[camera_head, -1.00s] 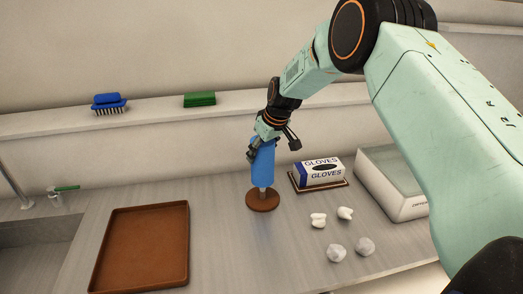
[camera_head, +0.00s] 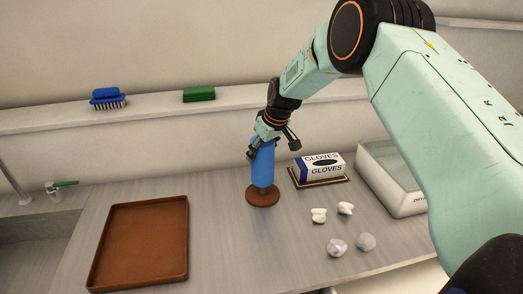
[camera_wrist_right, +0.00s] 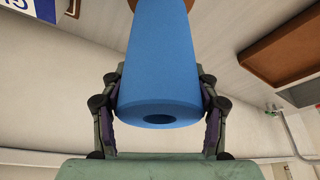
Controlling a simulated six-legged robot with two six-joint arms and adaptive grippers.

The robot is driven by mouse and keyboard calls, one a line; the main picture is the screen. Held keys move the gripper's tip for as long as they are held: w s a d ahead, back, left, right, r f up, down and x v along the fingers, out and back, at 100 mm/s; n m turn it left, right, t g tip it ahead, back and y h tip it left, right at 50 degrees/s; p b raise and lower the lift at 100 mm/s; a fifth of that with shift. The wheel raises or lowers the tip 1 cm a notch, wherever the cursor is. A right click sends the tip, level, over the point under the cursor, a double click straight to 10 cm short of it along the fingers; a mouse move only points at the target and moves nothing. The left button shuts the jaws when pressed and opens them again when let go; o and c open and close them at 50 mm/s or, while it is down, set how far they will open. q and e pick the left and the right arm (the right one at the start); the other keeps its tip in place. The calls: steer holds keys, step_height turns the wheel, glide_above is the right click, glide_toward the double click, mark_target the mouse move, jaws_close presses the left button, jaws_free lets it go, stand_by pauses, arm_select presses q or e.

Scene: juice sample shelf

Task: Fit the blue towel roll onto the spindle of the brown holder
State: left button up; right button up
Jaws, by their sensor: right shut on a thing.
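The blue towel roll (camera_head: 263,164) is upright over the round brown base of the holder (camera_head: 263,197). My right gripper (camera_head: 262,146) is shut on the upper part of the roll. In the right wrist view the fingers grip both sides of the blue roll (camera_wrist_right: 158,70), and its end with a dark core hole faces the camera. A short pale stretch of the spindle shows between the roll's lower end and the base; the rest of the spindle is hidden. A bit of the brown base shows at the top of the wrist view. My left gripper is not in view.
An empty brown tray (camera_head: 140,245) lies to the left on the counter. A gloves box (camera_head: 321,168) on a small mat and a pale bin (camera_head: 393,180) stand right. Several crumpled white pieces (camera_head: 337,247) lie front right. A brush (camera_head: 107,98) and green block (camera_head: 199,94) sit on the ledge.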

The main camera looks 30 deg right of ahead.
mark_target(270, 145)
steer(key=shift+f+b, duration=1.75)
steer(key=shift+f, duration=0.7)
stand_by(0.6)
steer(key=o, duration=1.4)
steer(key=v, duration=1.2)
